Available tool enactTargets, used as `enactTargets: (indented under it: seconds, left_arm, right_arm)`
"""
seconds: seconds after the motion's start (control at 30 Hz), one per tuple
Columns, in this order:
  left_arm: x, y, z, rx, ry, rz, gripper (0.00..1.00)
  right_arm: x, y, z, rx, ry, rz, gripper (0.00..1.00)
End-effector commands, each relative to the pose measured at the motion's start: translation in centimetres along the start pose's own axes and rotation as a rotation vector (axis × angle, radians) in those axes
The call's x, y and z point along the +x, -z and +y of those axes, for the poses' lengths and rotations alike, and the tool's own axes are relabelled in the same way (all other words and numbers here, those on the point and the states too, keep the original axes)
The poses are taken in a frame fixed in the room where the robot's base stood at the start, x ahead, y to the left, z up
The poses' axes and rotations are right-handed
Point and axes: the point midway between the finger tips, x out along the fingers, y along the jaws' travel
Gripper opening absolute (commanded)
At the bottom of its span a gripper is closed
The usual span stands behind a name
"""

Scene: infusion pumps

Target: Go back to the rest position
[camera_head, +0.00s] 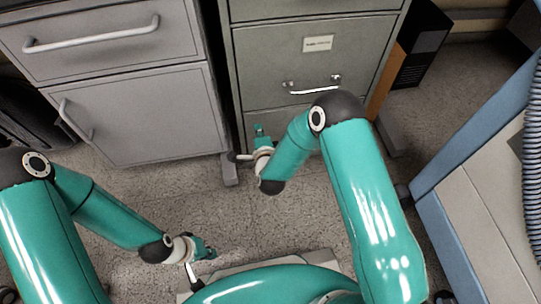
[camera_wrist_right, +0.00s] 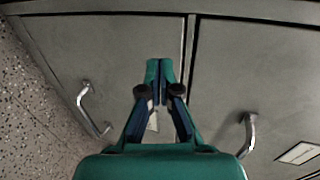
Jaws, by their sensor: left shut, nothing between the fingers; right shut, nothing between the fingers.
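My left gripper (camera_head: 206,250) is at the lower left of the head view, low over the floor and just above my own base. It is shut and empty. My right gripper (camera_head: 260,131) is near the middle of the head view, in front of the grey cabinets. In the right wrist view it shows from behind (camera_wrist_right: 159,72), its fingers together with nothing between them. No infusion pump shows in either view.
A grey filing cabinet (camera_head: 312,58) stands behind my right arm. A lighter grey cabinet (camera_head: 155,103) with handles stands at the left. A blue-and-beige unit (camera_head: 472,190) with a ribbed hose (camera_head: 533,150) is at the right. Speckled floor (camera_head: 300,215) is open between them.

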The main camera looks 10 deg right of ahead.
Motion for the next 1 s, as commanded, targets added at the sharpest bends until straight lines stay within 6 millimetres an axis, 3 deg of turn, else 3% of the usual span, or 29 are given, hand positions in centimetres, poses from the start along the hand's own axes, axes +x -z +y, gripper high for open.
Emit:
enactTargets:
  seconds: [0.2,0.4,0.73,0.87,0.97,1.0]
  left_arm:
    - [-2.1,0.0,0.8,0.000,0.000,0.000,0.00]
    - [-2.9,0.0,1.1,0.000,0.000,0.000,0.00]
    - [-3.1,0.0,1.1,0.000,0.000,0.000,0.00]
    - [-3.1,0.0,1.1,0.000,0.000,0.000,0.00]
    - [-3.1,0.0,1.1,0.000,0.000,0.000,0.00]
    - [-3.1,0.0,1.1,0.000,0.000,0.000,0.00]
  right_arm:
    - [-5.2,-0.1,-0.3,-0.003,-0.006,-0.003,0.00]
    - [-8.6,-0.1,-0.1,-0.002,-0.004,-0.004,0.00]
    - [-9.9,0.5,0.1,0.002,-0.004,0.009,0.00]
    - [-9.3,3.3,-0.3,0.024,-0.001,0.065,0.00]
    - [-9.1,7.4,-0.8,0.055,-0.015,0.130,0.00]
    - [-9.3,9.0,0.0,0.054,-0.070,0.136,0.00]
